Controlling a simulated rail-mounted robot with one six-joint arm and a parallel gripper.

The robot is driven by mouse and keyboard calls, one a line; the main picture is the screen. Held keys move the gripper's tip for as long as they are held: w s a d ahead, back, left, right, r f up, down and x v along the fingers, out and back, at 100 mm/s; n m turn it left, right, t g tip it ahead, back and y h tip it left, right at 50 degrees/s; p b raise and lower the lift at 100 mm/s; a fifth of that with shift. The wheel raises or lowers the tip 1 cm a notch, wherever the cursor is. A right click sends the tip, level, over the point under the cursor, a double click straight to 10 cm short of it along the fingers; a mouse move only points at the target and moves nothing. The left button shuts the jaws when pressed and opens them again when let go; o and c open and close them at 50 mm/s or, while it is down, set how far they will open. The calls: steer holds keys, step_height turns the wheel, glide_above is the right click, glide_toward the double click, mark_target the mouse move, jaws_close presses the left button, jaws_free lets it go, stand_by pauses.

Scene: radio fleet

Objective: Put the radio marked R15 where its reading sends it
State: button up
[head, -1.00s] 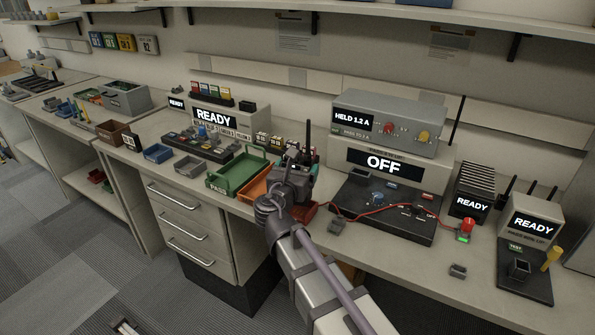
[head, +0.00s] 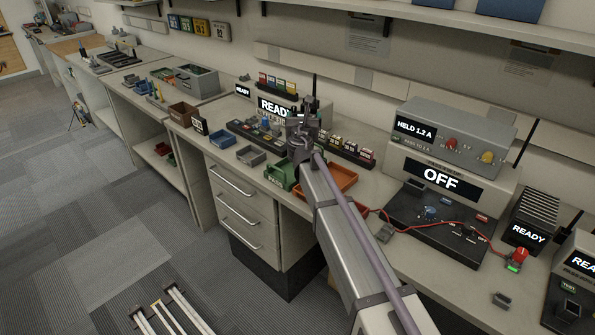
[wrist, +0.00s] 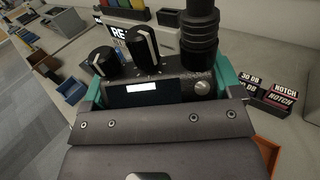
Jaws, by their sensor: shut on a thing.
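My gripper (head: 302,138) is shut on a dark radio (head: 309,116) with a tall black antenna, held above the bench at the back of the trays. In the wrist view the radio (wrist: 150,90) sits between the teal fingertips, with two knobs, an antenna base and a small strip showing white. No R15 mark is legible. The READY tester (head: 270,106) stands behind the gripper, partly hidden by it. A green tray marked PASS (head: 274,176) and an orange tray (head: 345,191) lie in front, partly covered by my arm.
Small blue (head: 222,139) and grey (head: 251,156) bins lie left of the green tray. Blocks marked NOTCH and 30 DB (wrist: 284,96) stand beside the radio. A bench unit reading OFF (head: 440,180) stands right, under a supply reading HELD 1.2 A (head: 455,135), with a red cable in front.

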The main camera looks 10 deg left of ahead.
steer(key=shift+w+a+n+y, duration=0.25)
steer(key=shift+a+y, duration=0.15)
steer(key=shift+a, duration=0.1)
steer(key=shift+w+a+n+y, duration=0.25)
steer(key=shift+a+y, duration=0.15)
steer(key=shift+a, duration=0.05)
steer(key=shift+s+a+n+g+y, duration=0.3)
steer(key=shift+a+y, duration=0.1)
step_height(320, 180, down, 10)
steer(key=b, duration=1)
steer(key=shift+f, duration=0.25)
steer(key=shift+r, duration=0.3)
steer(key=shift+c, duration=0.6)
steer(key=shift+f, duration=0.25)
steer(key=o, duration=1.1)
steer(key=shift+r, duration=0.1)
